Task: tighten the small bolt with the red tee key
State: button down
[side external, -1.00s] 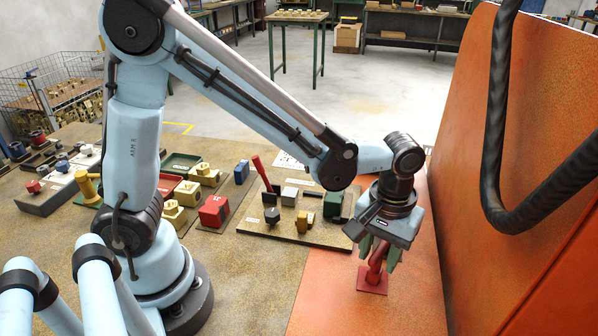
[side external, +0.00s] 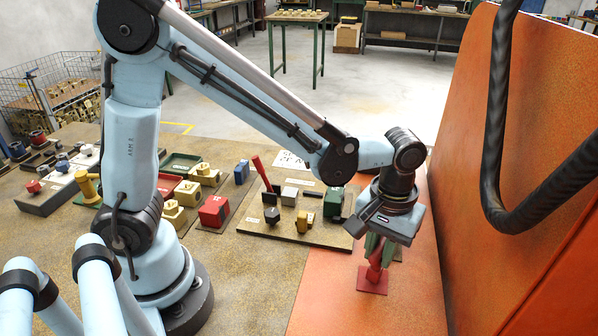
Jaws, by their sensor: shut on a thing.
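My gripper (side external: 377,250) points down over the orange plate at the right of the bench. Its green fingers are shut on a red tool, taken to be the red tee key (side external: 374,273). The key stands roughly upright, and its lower end meets a small flat red square piece (side external: 372,281) on the orange surface. The key's upper part is hidden between the fingers. I cannot make out the small bolt; the key, the red piece or the gripper may hide it.
A tan board (side external: 262,232) with several small blocks and a leaning red-handled tool (side external: 262,172) lies left of my gripper. A red block (side external: 214,211) and yellow parts stand further left. A tall orange panel (side external: 500,190) and a thick black hose (side external: 497,120) rise close on the right.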

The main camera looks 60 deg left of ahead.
jog(key=shift+r, duration=2.15)
jog(key=w+a+r+m, duration=0.2)
jog(key=w+a+m, duration=0.35)
jog(key=a, duration=0.65)
jog(key=w+a+r+m, duration=0.1)
jog(key=w+a+m, duration=0.45)
jog(key=a, duration=0.65)
jog(key=shift+w+a+f, duration=0.15)
jog(key=shift+f, duration=1.8)
jog(key=shift+f+n, duration=0.15)
jog(key=shift+n, duration=0.35)
jog(key=n, duration=0.3)
jog(key=shift+n, duration=0.3)
jog(key=n, duration=0.3)
jog(key=shift+n, duration=0.4)
jog(key=n, duration=0.7)
